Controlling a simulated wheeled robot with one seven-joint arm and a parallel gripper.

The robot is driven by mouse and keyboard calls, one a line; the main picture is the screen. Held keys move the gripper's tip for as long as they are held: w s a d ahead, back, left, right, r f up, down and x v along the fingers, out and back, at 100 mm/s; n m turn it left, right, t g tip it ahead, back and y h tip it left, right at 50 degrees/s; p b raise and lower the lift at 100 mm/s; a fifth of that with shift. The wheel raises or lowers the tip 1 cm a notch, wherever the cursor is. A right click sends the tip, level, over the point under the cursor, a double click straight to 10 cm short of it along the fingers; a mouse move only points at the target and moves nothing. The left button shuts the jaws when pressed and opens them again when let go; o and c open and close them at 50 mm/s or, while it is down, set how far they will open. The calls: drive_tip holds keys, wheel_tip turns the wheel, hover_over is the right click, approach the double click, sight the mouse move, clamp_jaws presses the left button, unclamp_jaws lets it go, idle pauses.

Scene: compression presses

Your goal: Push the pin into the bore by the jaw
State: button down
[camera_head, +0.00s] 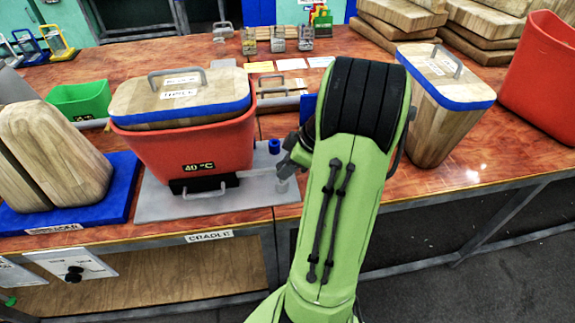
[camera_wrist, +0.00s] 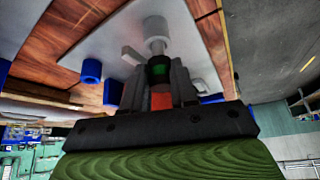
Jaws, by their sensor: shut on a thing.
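My gripper (camera_head: 291,160) is low over the right end of the grey cradle plate (camera_head: 165,206), partly hidden behind my green arm. In the wrist view my gripper (camera_wrist: 159,85) is shut on the pin (camera_wrist: 161,98), whose visible part between the fingers looks orange-red, with a dark, green-marked piece ahead of it. A grey shaft and a wider round grey boss (camera_wrist: 155,27) stand in line beyond the fingertips. I cannot tell how deep the pin sits in the bore. The red press box (camera_head: 190,147) stands on the plate, its jaw not clearly distinguishable.
Blue pegs stand near the gripper, one (camera_head: 274,146) beside it and another (camera_wrist: 91,70) in the wrist view. A blue-banded wooden block (camera_head: 440,105) is right of my arm. A blue tray (camera_head: 125,190) with wooden blocks is at left. The table's front edge is close.

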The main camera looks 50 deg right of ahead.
drive_tip(key=shift+f+b, duration=0.7)
drive_tip(key=shift+f, duration=0.15)
drive_tip(key=c, duration=0.8)
unclamp_jaws()
drive_tip(key=shift+a+r, duration=0.1)
drive_tip(key=shift+s+r, duration=0.1)
drive_tip(key=shift+r, duration=0.1)
drive_tip(key=p+v, duration=0.6)
drive_tip(key=v, duration=0.9)
drive_tip(key=shift+s+r, duration=0.1)
